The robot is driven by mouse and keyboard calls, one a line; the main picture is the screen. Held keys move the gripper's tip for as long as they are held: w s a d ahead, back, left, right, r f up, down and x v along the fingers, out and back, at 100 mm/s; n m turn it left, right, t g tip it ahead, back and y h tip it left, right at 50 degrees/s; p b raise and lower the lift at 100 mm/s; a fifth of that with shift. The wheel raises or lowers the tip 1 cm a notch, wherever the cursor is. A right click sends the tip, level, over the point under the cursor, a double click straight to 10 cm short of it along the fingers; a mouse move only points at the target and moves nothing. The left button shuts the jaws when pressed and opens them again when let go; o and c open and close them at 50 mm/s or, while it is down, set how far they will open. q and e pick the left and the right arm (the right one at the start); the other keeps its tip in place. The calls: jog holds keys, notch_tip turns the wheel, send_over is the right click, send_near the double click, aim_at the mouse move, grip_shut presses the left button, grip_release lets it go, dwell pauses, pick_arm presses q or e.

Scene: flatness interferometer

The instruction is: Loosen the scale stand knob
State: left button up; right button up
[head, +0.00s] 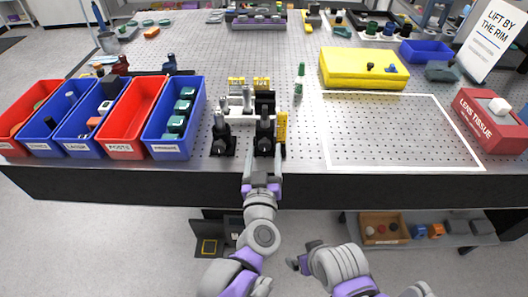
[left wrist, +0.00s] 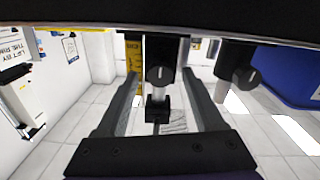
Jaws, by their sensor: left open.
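The scale stand (head: 265,133) is a black post holder at the table's front, with a yellow scale (head: 282,127) upright on its right side. In the left wrist view, the stand's dark round knob (left wrist: 160,77) has a pale line on its face and lies between my finger lines, with the yellow scale (left wrist: 133,68) beside it. My left gripper (head: 264,162) is open in front of the stand, its fingers on either side of the knob; contact cannot be told. My right gripper (head: 302,263) is low in front of the table, its jaws unclear.
A second black post stand (head: 221,136) is close on the left; its knob (left wrist: 248,77) shows in the wrist view. A blue bin (head: 173,120) and red bin (head: 134,118) stand further left. A white-outlined area (head: 400,135) to the right is clear, with a yellow case (head: 362,69) behind it.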

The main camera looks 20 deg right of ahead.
pick_arm(q)
jog(key=shift+w+d, duration=0.1)
jog(key=shift+w, duration=0.2)
grip_shut()
